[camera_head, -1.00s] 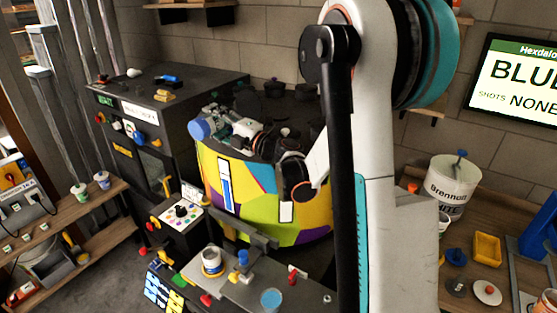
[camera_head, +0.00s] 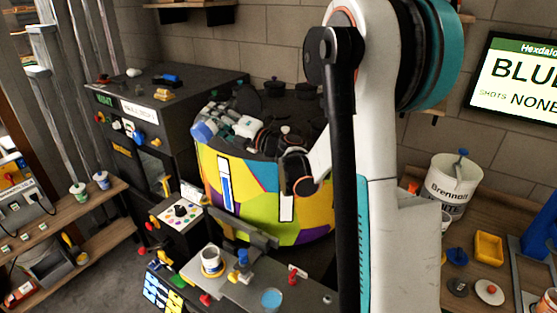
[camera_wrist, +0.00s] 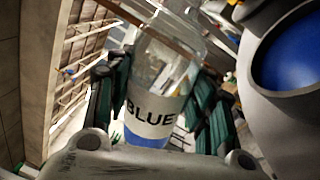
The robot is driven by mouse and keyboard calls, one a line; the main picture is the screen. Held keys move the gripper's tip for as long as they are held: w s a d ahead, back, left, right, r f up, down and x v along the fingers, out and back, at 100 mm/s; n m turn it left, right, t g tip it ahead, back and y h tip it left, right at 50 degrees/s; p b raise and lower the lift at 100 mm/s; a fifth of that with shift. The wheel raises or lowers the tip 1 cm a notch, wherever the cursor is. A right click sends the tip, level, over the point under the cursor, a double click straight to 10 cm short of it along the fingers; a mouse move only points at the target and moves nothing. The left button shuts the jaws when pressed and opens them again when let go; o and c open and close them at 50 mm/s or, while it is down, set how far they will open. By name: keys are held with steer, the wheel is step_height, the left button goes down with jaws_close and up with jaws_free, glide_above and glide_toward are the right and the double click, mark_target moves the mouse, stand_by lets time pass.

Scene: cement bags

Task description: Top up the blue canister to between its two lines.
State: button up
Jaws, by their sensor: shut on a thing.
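My gripper (camera_head: 235,127) is over the top of the multicoloured drum (camera_head: 262,190). In the wrist view its dark green fingers (camera_wrist: 160,105) are shut on a clear bottle labelled BLUE (camera_wrist: 152,118). Blue shows at the bottle's lower end, below the label. The bottle's bluish end also shows in the head view (camera_head: 204,131), at the drum's left edge. To the right in the wrist view, a large grey round canister (camera_wrist: 265,95) has a blue interior, close beside the bottle. Its two lines cannot be made out. A tall blue-and-white strip (camera_head: 225,186) is on the drum's front.
Dark pots (camera_head: 274,87) stand on the drum behind my gripper. A black cabinet (camera_head: 150,125) stands close at left. A grey bench (camera_head: 240,285) with a white cup (camera_head: 211,260) is in front. The wall screen (camera_head: 515,85) reads BLUE, cut off, and SHOTS NONE.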

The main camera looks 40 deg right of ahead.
steer(key=shift+w+d+f+n, duration=0.1)
steer(key=shift+d+n, duration=0.05)
steer(key=shift+n, duration=0.55)
steer(key=shift+w+d+n+g+y, duration=0.1)
steer(key=shift+d+n+g+y, duration=0.1)
steer(key=shift+n, duration=0.45)
steer(key=shift+w+d+n+g+y, duration=0.1)
steer(key=shift+d+n, duration=0.05)
steer(key=shift+n, duration=0.5)
steer(key=shift+b, duration=0.3)
steer(key=shift+w+d+n+y, duration=0.15)
steer(key=shift+d+n, duration=0.2)
steer(key=shift+n, duration=0.3)
steer(key=shift+d+n+y, duration=0.15)
steer(key=shift+d+n, duration=0.15)
steer(key=shift+n, duration=0.35)
steer(key=shift+a, duration=0.1)
